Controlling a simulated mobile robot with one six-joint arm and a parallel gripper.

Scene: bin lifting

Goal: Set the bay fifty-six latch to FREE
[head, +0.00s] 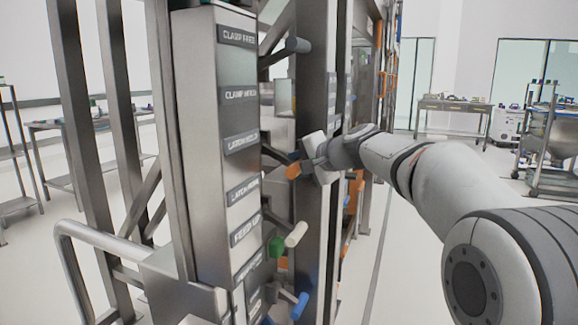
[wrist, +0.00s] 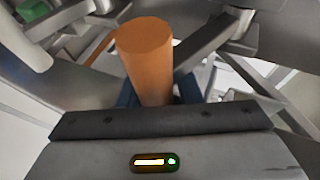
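An orange cylindrical handle (head: 292,171) sticks out beside the label column of the metal rack. In the wrist view the handle (wrist: 147,58) stands between my gripper's blue fingers, which appear to press on both its sides. My gripper (head: 305,165) reaches it from the right; its fingertips (wrist: 160,96) are partly hidden behind the handle and the gripper body. A label reading LATCH HELD (head: 241,143) is a little above the handle's height, and a blurred one, seemingly LATCH FREE (head: 244,190), is a little below. I cannot read a bay number.
A grey handle (head: 298,45) sits above. White (head: 297,234), green (head: 276,247) and blue (head: 300,305) handles sit below. A dark upright post (head: 312,220) stands close to my gripper. The floor right of the rack is open; a bench (head: 455,104) is at the back.

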